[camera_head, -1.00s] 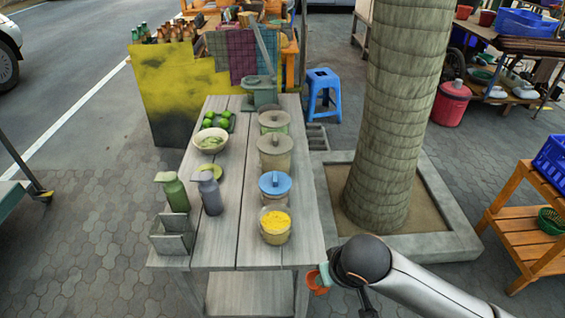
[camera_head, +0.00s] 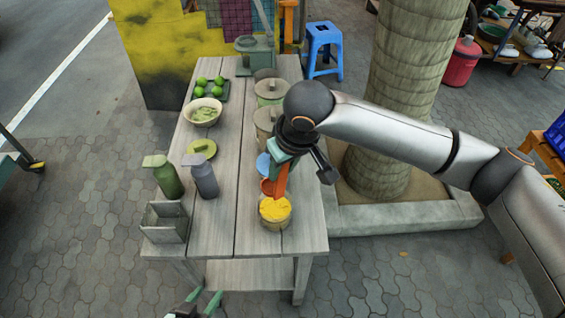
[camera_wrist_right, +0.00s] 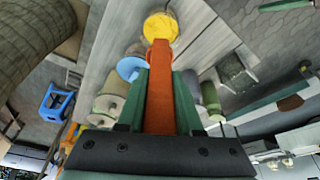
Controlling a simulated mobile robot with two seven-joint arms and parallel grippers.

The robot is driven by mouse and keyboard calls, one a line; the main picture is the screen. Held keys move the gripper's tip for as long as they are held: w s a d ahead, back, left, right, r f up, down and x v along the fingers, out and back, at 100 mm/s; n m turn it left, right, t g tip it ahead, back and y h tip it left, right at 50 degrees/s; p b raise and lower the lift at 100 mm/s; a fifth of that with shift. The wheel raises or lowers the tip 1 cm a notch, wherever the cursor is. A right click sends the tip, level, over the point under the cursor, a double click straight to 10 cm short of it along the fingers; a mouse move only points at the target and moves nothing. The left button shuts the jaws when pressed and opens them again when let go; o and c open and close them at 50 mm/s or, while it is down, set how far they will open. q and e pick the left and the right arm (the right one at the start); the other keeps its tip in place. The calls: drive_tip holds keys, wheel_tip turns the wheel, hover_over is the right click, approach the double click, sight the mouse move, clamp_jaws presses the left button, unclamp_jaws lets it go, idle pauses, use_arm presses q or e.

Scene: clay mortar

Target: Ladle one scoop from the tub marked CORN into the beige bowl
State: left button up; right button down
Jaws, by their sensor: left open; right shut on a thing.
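An open tub of yellow grains (camera_head: 276,222) stands at the near right of the table; I cannot read a mark on it. It also shows at the top of the right wrist view (camera_wrist_right: 160,28). My right gripper (camera_head: 281,166) is shut on an orange ladle (camera_head: 274,187), which points down at the tub. The ladle's lower end overlaps the yellow contents; I cannot tell whether it touches them. The ladle also shows between the fingers in the wrist view (camera_wrist_right: 160,90). The beige bowl (camera_head: 203,111), with green contents, stands at the far left. My left gripper (camera_head: 206,300) is open and empty before the table.
A blue-lidded tub (camera_head: 263,165) is just behind the open tub, with other lidded tubs (camera_head: 270,90) further back. The table's middle (camera_head: 232,140) is clear.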

sight(282, 181)
wheel_tip(282, 181, down, 4)
drive_tip(key=b, duration=0.4)
drive_tip(key=shift+f+b, duration=0.2)
drive_tip(key=shift+b, duration=0.2)
drive_tip(key=shift+f, duration=2.9)
wheel_tip(282, 181, up, 6)
drive_tip(key=p, duration=0.6)
drive_tip(key=shift+f, duration=0.25)
drive_tip(key=shift+r, duration=2)
